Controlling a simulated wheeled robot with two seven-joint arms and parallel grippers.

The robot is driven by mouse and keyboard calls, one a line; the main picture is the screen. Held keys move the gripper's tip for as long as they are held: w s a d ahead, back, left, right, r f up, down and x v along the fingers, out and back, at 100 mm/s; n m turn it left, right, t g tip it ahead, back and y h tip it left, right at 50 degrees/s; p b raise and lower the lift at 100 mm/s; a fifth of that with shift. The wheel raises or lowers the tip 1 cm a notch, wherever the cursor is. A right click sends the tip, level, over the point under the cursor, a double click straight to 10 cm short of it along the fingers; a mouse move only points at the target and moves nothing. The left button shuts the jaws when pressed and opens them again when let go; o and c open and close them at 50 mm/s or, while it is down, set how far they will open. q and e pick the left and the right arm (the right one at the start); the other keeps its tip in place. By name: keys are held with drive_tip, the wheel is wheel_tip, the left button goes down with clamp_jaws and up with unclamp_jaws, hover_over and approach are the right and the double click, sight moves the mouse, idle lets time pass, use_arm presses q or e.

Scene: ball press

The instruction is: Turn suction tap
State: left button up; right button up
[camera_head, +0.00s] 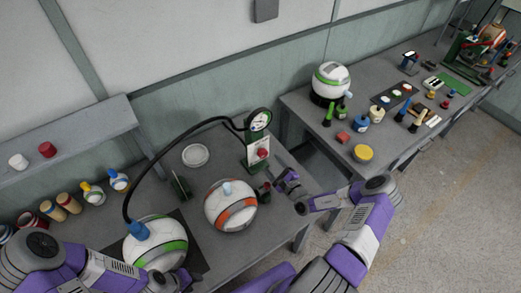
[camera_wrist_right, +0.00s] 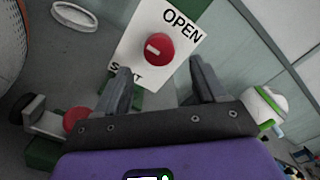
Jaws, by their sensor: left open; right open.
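The suction tap is a red round knob (camera_wrist_right: 157,50) with a short white mark, on a white plate (camera_wrist_right: 185,22) reading "OPEN", with a second word partly hidden by a finger. In the head view the tap (camera_head: 262,154) sits on a green stand below a dial gauge (camera_head: 259,120). My right gripper (camera_wrist_right: 160,75) is open, its fingers on either side of and short of the knob; I cannot tell if they touch it. It also shows in the head view (camera_head: 285,182), in front of the stand. My left gripper (camera_head: 172,283) is open beside the white-and-green ball (camera_head: 155,245).
A black hose (camera_head: 150,165) arches from the gauge stand to a blue fitting on the white-and-green ball. An orange-and-white ball (camera_head: 230,206) stands left of my right gripper. A white dish (camera_head: 195,155) lies behind. Another table (camera_head: 310,115) stands to the right.

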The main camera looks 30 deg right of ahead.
sight(264, 155)
use_arm(q)
drive_tip(key=shift+s, duration=0.25)
use_arm(e)
drive_tip(key=shift+w+a, duration=0.2)
drive_tip(key=shift+w, duration=1.3)
drive_tip(key=shift+w+a, duration=0.15)
drive_tip(key=shift+w, duration=1.35)
drive_tip(key=c, duration=1.1)
drive_tip(key=shift+o, duration=0.2)
